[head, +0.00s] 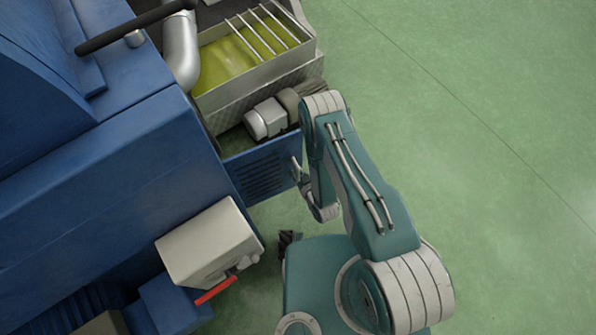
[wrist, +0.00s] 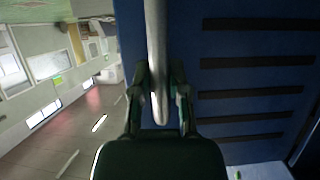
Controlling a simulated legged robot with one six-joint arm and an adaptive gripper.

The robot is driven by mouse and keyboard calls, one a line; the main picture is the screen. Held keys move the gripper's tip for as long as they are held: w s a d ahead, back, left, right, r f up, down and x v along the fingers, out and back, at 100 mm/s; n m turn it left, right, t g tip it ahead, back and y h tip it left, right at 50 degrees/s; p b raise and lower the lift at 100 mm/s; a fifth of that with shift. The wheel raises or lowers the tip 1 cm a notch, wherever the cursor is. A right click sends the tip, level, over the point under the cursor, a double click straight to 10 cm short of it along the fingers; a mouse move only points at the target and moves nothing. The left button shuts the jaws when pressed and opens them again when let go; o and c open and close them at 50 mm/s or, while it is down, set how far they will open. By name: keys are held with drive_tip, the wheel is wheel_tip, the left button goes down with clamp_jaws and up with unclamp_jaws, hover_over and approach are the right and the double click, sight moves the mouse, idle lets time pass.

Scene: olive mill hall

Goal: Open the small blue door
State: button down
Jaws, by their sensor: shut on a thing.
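The small blue door (head: 262,172) is a slotted panel beside the large blue machine body in the head view. Its dark slots fill the right of the wrist view, where the door (wrist: 255,78) shows close up. A pale grey bar handle (wrist: 156,40) runs down the wrist view near the door's left edge. My gripper (wrist: 158,95) is shut on the handle, one finger on each side. In the head view my arm's end is at the door's outer edge and the fingers are mostly hidden. I cannot tell how far the door stands ajar.
A metal trough (head: 250,60) of yellow-green pulp with bars is above the door, and a motor (head: 267,118) sits just beside it. A pale box with a red lever (head: 216,290) juts out below. Green floor (head: 480,130) is open to the right.

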drive_tip(key=shift+s+d, duration=0.15)
drive_tip(key=shift+s, duration=0.25)
drive_tip(key=c, duration=0.6)
unclamp_jaws()
drive_tip(key=v, duration=1.2)
drive_tip(key=shift+f, duration=0.15)
